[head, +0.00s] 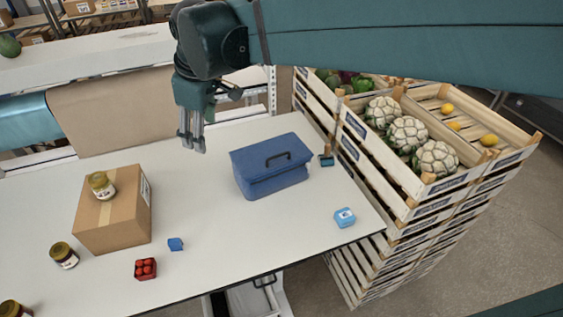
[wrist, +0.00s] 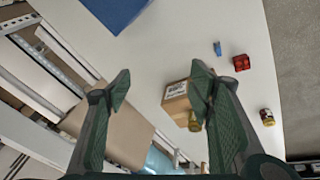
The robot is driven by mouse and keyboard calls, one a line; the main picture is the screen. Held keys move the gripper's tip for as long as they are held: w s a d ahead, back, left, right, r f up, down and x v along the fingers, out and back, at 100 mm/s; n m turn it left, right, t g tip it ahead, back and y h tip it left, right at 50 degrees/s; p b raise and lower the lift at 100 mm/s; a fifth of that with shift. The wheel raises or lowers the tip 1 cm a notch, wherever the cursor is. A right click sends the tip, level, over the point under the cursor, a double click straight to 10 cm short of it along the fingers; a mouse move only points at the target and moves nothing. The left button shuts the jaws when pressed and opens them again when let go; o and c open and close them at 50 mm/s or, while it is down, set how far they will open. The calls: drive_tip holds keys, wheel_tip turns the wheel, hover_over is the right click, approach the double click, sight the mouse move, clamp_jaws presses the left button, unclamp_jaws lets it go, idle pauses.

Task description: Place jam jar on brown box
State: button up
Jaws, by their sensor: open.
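The brown box (head: 123,222) stands on the white table at the left in the head view; it also shows in the wrist view (wrist: 174,104). A jar with an olive lid and pale label (head: 102,186) stands upright on top of it, partly hidden behind my finger in the wrist view (wrist: 194,122). A dark red jar with a gold lid (head: 64,256), looking like jam, stands on the table left of the box; a jar also shows in the wrist view (wrist: 267,118). Another dark jar (head: 14,309) is cut off at the lower left. My gripper (head: 192,145) is open and empty, above the table's back, right of the box.
A blue toolbox (head: 268,170) stands right of my gripper. A red brick (head: 146,268) and a small blue piece (head: 175,244) lie in front of the box. A light-blue item (head: 344,217) lies near the right edge. Stacked produce crates (head: 410,215) stand beyond it.

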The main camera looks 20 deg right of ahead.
drive_tip(key=s+d+f+m+t, duration=0.1)
drive_tip(key=s+d+f+m, duration=0.2)
drive_tip(key=s+d, duration=0.3)
drive_tip(key=s+d+f+m+t, duration=0.1)
drive_tip(key=s+d+f+m, duration=0.2)
drive_tip(key=s+d, duration=0.3)
drive_tip(key=s+d+f+m+t+h, duration=0.1)
drive_tip(key=s+d+f+m, duration=0.2)
drive_tip(key=s+d+m, duration=0.2)
drive_tip(key=s+d, duration=0.2)
drive_tip(key=s, duration=0.1)
drive_tip(key=shift+f+t, duration=0.3)
drive_tip(key=shift+f, duration=0.1)
